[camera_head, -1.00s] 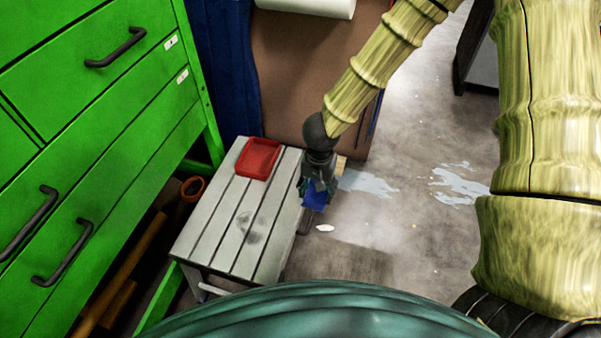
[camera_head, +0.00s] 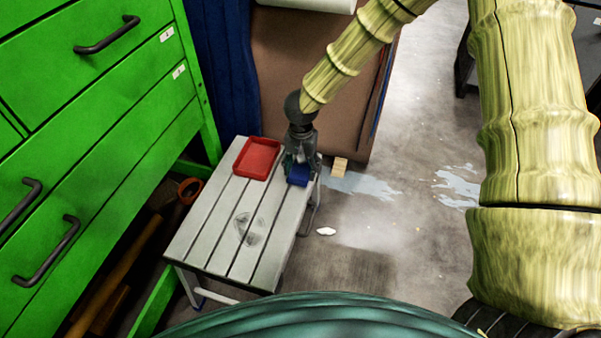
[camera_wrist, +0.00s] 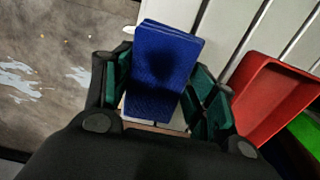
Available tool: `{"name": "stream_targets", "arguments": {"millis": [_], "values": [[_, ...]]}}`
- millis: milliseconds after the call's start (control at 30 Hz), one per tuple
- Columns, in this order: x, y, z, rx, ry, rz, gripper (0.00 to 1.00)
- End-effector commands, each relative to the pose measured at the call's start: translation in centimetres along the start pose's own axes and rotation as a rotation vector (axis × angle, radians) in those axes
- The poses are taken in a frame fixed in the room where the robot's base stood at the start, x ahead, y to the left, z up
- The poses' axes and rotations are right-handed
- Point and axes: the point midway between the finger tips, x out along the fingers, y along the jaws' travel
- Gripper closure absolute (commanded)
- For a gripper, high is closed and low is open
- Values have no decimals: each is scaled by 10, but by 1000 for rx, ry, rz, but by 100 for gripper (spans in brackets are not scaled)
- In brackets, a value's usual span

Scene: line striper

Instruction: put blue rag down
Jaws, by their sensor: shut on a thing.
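The blue rag (camera_head: 299,176) is a small, folded, dark blue block. My gripper (camera_head: 297,166) is shut on it, over the right side of the slatted grey bench (camera_head: 215,222). In the wrist view the rag (camera_wrist: 163,65) lies between the two green-padded fingers of my gripper (camera_wrist: 160,95), with bench slats beyond it. I cannot tell whether the rag touches the bench top.
A red tray (camera_head: 257,158) lies on the bench, left of my gripper; it also shows in the wrist view (camera_wrist: 270,90). Green drawers (camera_head: 100,120) stand at the left. The bench's front half is clear. A small wooden block (camera_head: 339,167) is on the floor behind.

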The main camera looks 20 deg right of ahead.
Motion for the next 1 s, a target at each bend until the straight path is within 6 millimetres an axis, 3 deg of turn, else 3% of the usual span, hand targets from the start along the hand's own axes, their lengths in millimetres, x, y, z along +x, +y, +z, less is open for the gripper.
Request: {"name": "stream_targets", "arguments": {"millis": [100, 500, 533, 600, 633, 1000], "values": [[14, 0, 0, 1, 1, 1, 77], [15, 0, 0, 1, 0, 0, 77], [15, 0, 0, 1, 0, -1, 37], [15, 0, 0, 1, 0, -1, 25], [15, 0, 0, 1, 0, -1, 21], [15, 0, 0, 1, 1, -1, 21]]}}
